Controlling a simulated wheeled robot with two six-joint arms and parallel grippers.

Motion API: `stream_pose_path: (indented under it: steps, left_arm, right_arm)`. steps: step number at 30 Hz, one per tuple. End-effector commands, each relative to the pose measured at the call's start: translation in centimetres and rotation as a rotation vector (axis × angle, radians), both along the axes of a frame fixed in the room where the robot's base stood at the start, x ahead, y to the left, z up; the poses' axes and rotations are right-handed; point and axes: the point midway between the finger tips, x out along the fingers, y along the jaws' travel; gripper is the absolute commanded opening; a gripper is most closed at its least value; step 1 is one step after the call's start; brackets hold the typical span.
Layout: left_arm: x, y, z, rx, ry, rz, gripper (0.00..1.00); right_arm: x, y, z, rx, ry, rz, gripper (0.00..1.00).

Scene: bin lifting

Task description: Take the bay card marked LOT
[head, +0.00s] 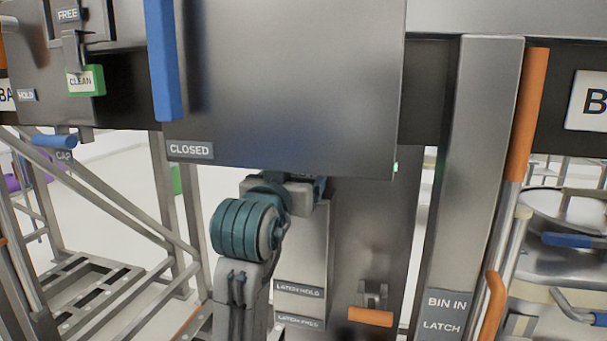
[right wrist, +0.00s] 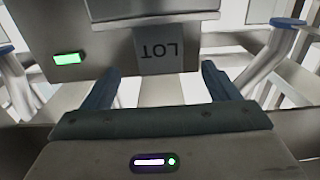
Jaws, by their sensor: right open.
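The bay card marked LOT (right wrist: 160,50) shows in the right wrist view as a grey card with upside-down lettering, below a metal holder (right wrist: 150,10). My right gripper (right wrist: 161,70) is open, with one blue finger on each side of the card and a gap to either edge. I cannot tell whether the card is between the fingertips or just beyond them. In the head view my right gripper (head: 305,187) is mostly hidden under and behind the grey panel marked CLOSED (head: 290,80), and the LOT card is not visible there. My left gripper is not in view.
A blue handle (head: 163,60) runs along the panel's left edge. A green CLEAN card (head: 86,80) hangs at the upper left. An orange lever (head: 370,316) and a post marked BIN IN LATCH (head: 460,200) stand right of my arm.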

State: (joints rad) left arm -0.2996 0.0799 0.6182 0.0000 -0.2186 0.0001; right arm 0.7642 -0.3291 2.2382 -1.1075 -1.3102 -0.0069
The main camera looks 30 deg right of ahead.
Motion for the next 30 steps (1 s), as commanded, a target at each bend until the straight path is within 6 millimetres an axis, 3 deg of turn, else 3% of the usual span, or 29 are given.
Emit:
stream_pose_path:
  steps: [7, 13, 22, 23, 30]
  left_arm:
    - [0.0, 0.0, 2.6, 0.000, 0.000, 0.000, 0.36]
    - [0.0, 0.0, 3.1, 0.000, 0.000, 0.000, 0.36]
    - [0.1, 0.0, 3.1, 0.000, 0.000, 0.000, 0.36]
    - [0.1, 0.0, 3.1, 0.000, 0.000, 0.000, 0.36]
    - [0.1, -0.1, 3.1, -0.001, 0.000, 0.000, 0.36]
  right_arm:
    - [1.8, -2.2, 1.2, -0.005, 0.003, -0.005, 0.82]
    - [2.9, -3.4, 0.8, -0.002, 0.002, -0.002, 0.82]
    - [3.1, -3.7, 0.6, 0.001, 0.001, -0.001, 0.82]
    - [3.1, -3.7, 0.6, 0.001, 0.001, -0.001, 0.80]
    - [3.1, -3.6, 0.6, 0.001, 0.001, -0.001, 0.33]
